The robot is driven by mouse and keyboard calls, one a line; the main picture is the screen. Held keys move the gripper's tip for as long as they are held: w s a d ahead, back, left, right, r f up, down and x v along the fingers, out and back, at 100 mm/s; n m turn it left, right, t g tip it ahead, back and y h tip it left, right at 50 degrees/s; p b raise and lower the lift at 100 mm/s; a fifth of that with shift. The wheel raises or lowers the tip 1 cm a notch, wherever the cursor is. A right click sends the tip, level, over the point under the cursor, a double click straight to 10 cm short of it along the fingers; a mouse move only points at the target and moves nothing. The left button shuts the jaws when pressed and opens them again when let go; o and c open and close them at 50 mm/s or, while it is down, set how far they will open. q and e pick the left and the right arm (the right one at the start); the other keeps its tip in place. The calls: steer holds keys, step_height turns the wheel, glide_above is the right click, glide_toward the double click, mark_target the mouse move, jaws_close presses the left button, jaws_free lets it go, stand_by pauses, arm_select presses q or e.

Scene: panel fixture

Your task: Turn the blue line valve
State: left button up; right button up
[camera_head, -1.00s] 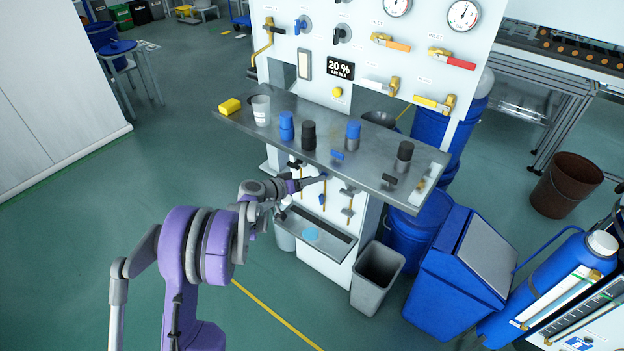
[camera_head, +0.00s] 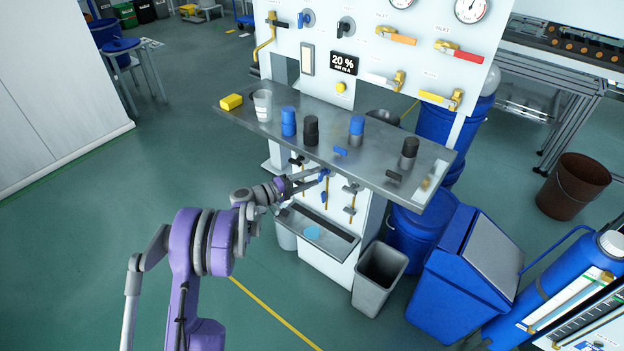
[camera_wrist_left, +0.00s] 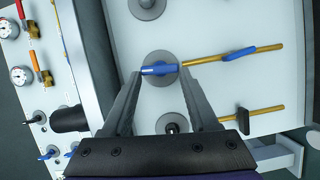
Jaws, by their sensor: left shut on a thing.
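The blue line valve has a blue handle (camera_wrist_left: 160,69) on a round grey base, on the white panel below the shelf. A brass pipe runs from it to the right in the left wrist view, with a blue tag or lever (camera_wrist_left: 240,52) further along. The handle lies roughly in line with this pipe. My left gripper (camera_wrist_left: 160,72) has one finger on each end of the blue handle and is shut on it. In the head view the left gripper (camera_head: 322,175) reaches under the shelf, and the handle is small there. My right gripper is not in view.
A metal shelf (camera_head: 250,118) with blue and black knobs, a cup (camera_head: 263,105) and a yellow block (camera_head: 231,102) overhangs the gripper. A black-handled valve (camera_wrist_left: 243,120) sits beside the blue one. A drip tray (camera_head: 290,222) is below; a grey bin (camera_head: 378,280) stands right.

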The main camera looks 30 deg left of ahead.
arm_select(q)
steer(key=shift+f+n, duration=0.15)
steer(key=shift+n, duration=0.35)
stand_by(0.3)
steer(key=o, duration=1.4)
steer(key=shift+s, duration=0.1)
steer(key=v, duration=1)
steer(key=shift+s+a+f+p, duration=0.15)
steer(key=shift+s+f+p, duration=0.1)
steer(key=shift+p, duration=0.15)
